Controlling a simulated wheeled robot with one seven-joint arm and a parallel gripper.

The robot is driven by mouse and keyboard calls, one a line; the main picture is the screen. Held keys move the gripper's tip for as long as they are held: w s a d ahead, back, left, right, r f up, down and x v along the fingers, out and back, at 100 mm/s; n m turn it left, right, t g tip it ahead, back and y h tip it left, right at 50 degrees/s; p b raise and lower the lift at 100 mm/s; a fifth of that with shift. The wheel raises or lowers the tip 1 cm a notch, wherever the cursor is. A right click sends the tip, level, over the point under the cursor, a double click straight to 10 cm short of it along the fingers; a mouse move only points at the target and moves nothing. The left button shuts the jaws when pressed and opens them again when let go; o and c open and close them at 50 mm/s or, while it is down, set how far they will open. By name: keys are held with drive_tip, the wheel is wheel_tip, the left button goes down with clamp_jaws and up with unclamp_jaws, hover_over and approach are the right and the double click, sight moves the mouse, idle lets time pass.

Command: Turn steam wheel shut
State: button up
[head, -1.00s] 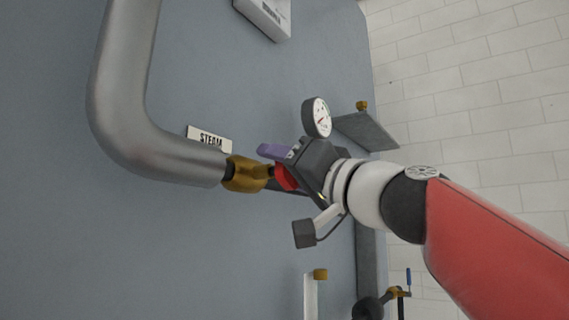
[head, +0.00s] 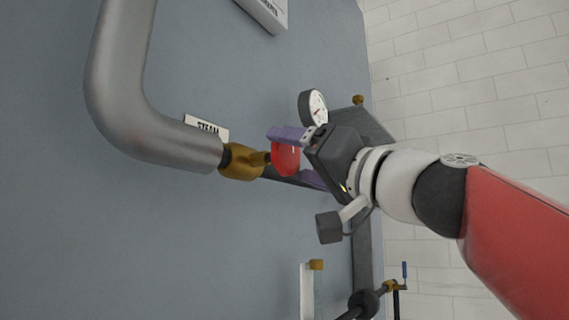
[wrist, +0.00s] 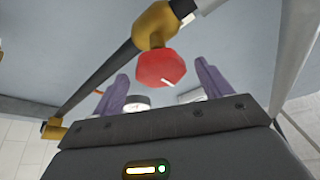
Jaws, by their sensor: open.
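The red steam wheel (head: 285,158) sits on a brass valve (head: 241,162) at the end of a thick silver pipe (head: 150,135). A STEAM label (head: 206,127) is beside the pipe. My gripper (head: 298,156) is open, with purple fingers around the wheel's sides in the head view; part of the lower finger is hidden. In the wrist view the wheel (wrist: 160,68) shows a white mark and lies between the two spread fingers of my gripper (wrist: 160,80). Gaps show on both sides there. I cannot tell whether either finger touches it.
A round gauge (head: 313,107) stands close above my gripper. A dark thin pipe (wrist: 95,88) runs from the valve past the fingers. A white box (head: 263,12) is at the top. A blue-handled valve (head: 397,284) is at lower right. Open grey panel lies below the wheel.

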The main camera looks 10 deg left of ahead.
sight(292, 157)
drive_tip(key=shift+b+v, duration=0.35)
drive_tip(key=shift+v, duration=1.55)
drive_tip(key=s+d+f+m+g+h+p, duration=0.1)
drive_tip(key=d+f+h, duration=0.3)
drive_tip(key=f, duration=0.8)
drive_tip(key=s+d+f+m+g+h+p, duration=0.15)
drive_tip(key=d+f+h, duration=0.3)
drive_tip(key=f, duration=0.85)
drive_tip(key=d+f+m+g+h+p, duration=0.1)
drive_tip(key=d+f+m+h, duration=0.3)
drive_tip(key=f, duration=0.8)
drive_tip(key=s+d+f+g+h, duration=0.1)
drive_tip(key=s+d+f+h, duration=0.1)
drive_tip(key=f, duration=0.3)
drive_tip(key=s+d+f+g+h, duration=0.1)
drive_tip(key=s+d+f, duration=0.1)
drive_tip(key=f, duration=0.3)
drive_tip(key=s+d+f+n+g+h+p, duration=0.1)
drive_tip(key=s+d+f+h, duration=0.1)
drive_tip(key=s+d+f, duration=0.1)
wheel_tip(292, 157, down, 2)
drive_tip(key=shift+s+f+h, duration=0.1)
drive_tip(key=shift+s+h, duration=0.25)
drive_tip(key=shift+s, duration=0.3)
